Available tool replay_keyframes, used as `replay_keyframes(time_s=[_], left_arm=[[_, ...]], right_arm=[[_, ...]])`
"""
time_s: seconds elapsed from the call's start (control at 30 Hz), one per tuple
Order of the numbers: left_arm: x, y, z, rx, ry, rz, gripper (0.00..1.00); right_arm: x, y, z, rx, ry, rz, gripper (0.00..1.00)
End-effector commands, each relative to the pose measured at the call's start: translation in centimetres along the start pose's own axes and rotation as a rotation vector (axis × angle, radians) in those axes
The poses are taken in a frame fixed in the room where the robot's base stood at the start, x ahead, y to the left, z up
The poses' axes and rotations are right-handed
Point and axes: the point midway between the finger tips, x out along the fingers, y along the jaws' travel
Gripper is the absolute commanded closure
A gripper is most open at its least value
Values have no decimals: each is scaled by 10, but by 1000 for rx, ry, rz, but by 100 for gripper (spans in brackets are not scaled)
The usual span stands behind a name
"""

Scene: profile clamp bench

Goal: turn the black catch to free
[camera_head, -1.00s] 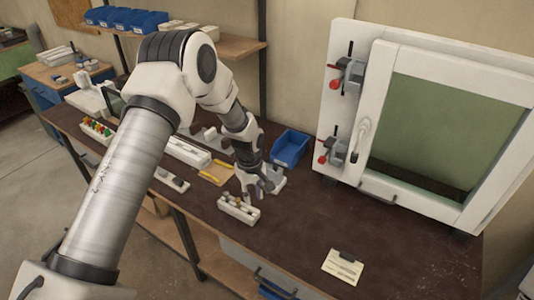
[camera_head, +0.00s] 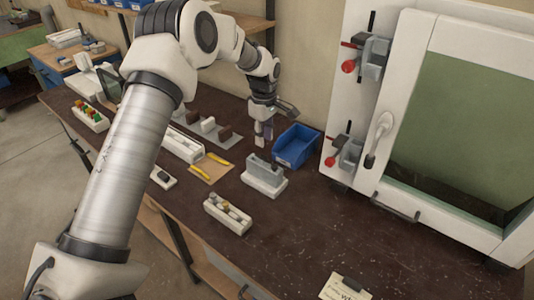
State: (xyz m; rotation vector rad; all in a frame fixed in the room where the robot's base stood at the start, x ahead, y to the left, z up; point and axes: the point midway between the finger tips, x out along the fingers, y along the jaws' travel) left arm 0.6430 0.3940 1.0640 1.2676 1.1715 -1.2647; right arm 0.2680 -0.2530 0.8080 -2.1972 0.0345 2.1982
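The framed cabinet door (camera_head: 423,45) at the right has two grey clamps on its left side. The upper clamp (camera_head: 374,58) has an upright black bar (camera_head: 372,20), a red bar and a red ball. The lower clamp (camera_head: 350,153) has a similar black bar (camera_head: 348,128) and a red ball. I cannot tell which black part is the catch. My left gripper (camera_head: 264,135) points down beside the blue bin, well left of both clamps. Its fingers are small and seen edge-on, and I see nothing held in it. My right gripper is out of view.
The blue bin (camera_head: 297,133) stands between my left gripper and the cabinet. A grey block on a white base (camera_head: 264,185) and a white holder with small parts (camera_head: 228,222) stand in front. A door handle (camera_head: 380,130) sticks out beside the lower clamp.

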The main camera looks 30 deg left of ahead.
Motion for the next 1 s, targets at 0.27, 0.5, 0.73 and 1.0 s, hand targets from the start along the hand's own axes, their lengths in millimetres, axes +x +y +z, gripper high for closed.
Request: replay_keyframes(time_s=[0.27, 0.5, 0.73, 1.0], left_arm=[[49, -1, 0, 0, -1, -3, 71], [64, -1, 0, 0, 0, 0, 71], [63, -1, 0, 1, 0, 0, 100], [63, -1, 0, 3, 0, 0, 100]], right_arm=[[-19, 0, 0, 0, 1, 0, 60], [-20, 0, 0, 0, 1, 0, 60], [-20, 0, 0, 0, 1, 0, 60], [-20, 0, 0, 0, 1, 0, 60]])
